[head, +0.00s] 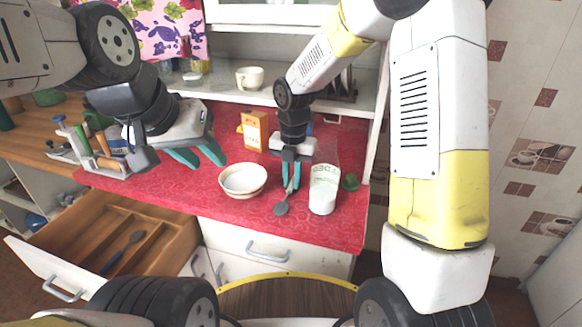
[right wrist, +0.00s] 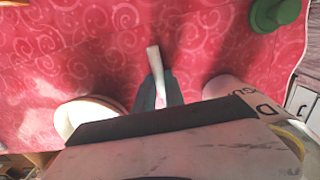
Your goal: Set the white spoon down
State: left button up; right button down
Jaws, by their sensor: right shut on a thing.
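My right gripper (head: 291,186) is shut on the handle of a spoon (head: 281,209), over the red counter (head: 240,210) between the white bowl (head: 243,192) and a white cup-like container (head: 323,200). The spoon's bowl end looks grey in the head view and points down toward the counter. I cannot tell whether it touches the cloth. In the right wrist view the spoon's pale handle (right wrist: 154,60) sticks out from between the fingers. My left gripper (head: 209,165) is open and empty above the counter's left part.
An orange box (head: 255,130) stands behind the bowl. A green object (head: 350,181) is right of the cup. An open wooden drawer (head: 160,262) at front left holds a dark spoon (head: 122,252). A utensil rack (head: 90,150) stands at left. The counter's front strip is clear.

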jog(key=c, duration=1.4)
grip_release()
jog(key=shift+f, duration=0.15)
notch_tip(320, 180, up, 12)
jog(key=shift+d, duration=0.1)
